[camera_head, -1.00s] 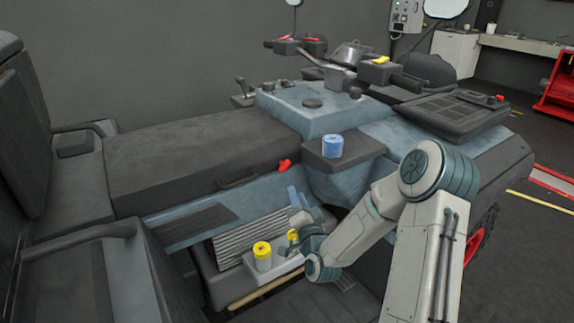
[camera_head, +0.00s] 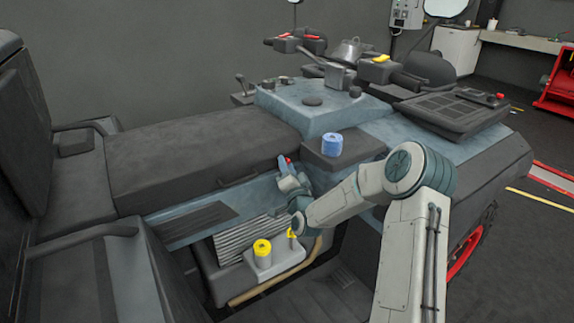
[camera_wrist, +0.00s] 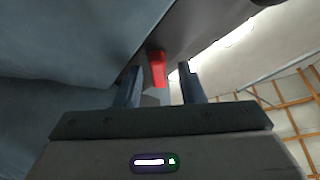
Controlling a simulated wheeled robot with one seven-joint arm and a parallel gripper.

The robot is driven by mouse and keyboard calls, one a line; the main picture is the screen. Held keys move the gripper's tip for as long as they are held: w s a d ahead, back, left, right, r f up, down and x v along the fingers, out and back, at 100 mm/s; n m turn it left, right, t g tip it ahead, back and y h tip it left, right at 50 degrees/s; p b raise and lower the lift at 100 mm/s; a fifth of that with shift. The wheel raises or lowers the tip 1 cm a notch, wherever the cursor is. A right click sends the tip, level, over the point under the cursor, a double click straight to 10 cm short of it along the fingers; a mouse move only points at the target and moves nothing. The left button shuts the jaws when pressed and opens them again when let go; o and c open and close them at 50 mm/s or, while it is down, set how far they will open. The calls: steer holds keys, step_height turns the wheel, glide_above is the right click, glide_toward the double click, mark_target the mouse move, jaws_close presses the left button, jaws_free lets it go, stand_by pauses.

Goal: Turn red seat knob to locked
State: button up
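The red seat knob (camera_wrist: 158,68) shows in the wrist view, just beyond and between the two fingers of my gripper (camera_wrist: 160,85). The fingers are apart, with a gap on both sides of the knob; I see no clear contact. In the head view, my gripper (camera_head: 284,163) is raised against the side of the black seat, and only a small red bit of the knob (camera_head: 289,159) shows beside the fingertips. The rest of the knob is hidden behind the gripper there.
A blue roll (camera_head: 331,145) stands on a dark ledge right of the gripper. Below are a yellow cylinder (camera_head: 262,250) on a grey block and a curved tan bar (camera_head: 275,287). The black seat cushion (camera_head: 190,155) overhangs to the left.

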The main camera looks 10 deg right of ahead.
jaws_close()
steer(key=shift+f+n+b, duration=0.15)
steer(key=shift+n+b, duration=0.15)
steer(key=shift+b, duration=0.4)
steer(key=shift+n+y+b, duration=1.15)
steer(key=shift+n+b, duration=1.1)
steer(key=shift+b, duration=0.65)
steer(key=shift+n+y+b, duration=1.2)
steer(key=shift+n+b, duration=1.1)
steer(key=shift+b, duration=0.55)
steer(key=shift+n+y+b, duration=1.15)
steer(key=shift+n+b, duration=1.1)
steer(key=shift+b, duration=0.65)
